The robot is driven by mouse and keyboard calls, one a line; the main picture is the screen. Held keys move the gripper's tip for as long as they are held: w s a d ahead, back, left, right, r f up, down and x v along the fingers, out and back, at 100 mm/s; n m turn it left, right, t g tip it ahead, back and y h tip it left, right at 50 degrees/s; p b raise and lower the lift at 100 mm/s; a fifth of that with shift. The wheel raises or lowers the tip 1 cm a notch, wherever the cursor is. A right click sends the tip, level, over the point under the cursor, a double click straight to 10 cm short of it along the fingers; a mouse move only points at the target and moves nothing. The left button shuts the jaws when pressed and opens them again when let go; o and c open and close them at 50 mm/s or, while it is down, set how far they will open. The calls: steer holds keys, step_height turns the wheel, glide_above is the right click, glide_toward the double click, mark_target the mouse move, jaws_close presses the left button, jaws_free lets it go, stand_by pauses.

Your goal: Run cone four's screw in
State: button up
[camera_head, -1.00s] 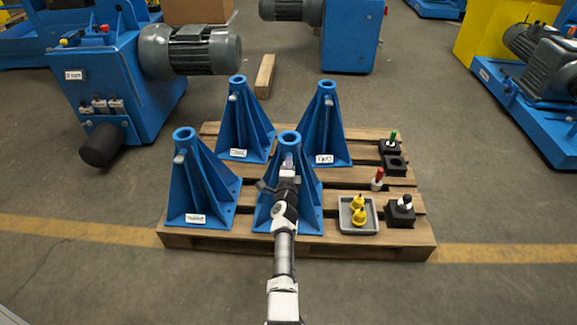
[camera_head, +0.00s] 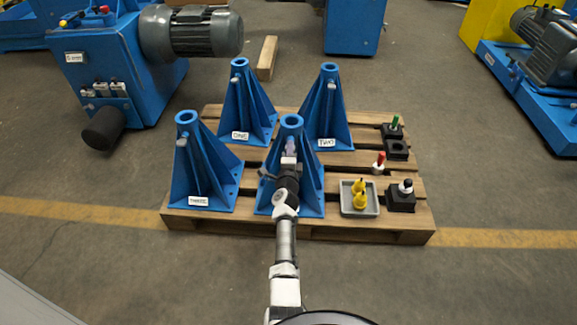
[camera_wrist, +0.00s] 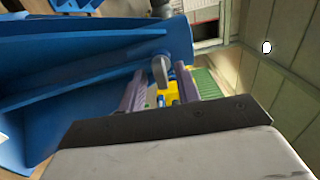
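Four blue cones stand on a pallet. Cones one (camera_head: 240,105), two (camera_head: 326,105) and three (camera_head: 190,165) carry readable labels. The near right cone, cone four (camera_head: 309,180), has its label hidden by my arm. My gripper (camera_head: 289,152) is at its near face, below the collar, and hides its screw in the head view. In the wrist view, the purplish fingers (camera_wrist: 160,86) are apart. A round grey screw head (camera_wrist: 160,70) shows between and just beyond their tips, next to the blue cone wall (camera_wrist: 70,65). I cannot tell whether a finger touches it.
On the pallet (camera_head: 240,225), right of cone four, a grey tray (camera_head: 347,208) holds yellow parts (camera_head: 360,201). Dark blocks (camera_head: 401,202), a red-topped piece (camera_head: 379,163) and a green-topped piece (camera_head: 395,124) stand nearby. A blue machine (camera_head: 105,70) stands at the back left.

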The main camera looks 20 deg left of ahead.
steer(key=p+v, duration=0.6)
steer(key=v, duration=0.6)
steer(key=shift+s, duration=0.3)
steer(key=shift+r, duration=0.1)
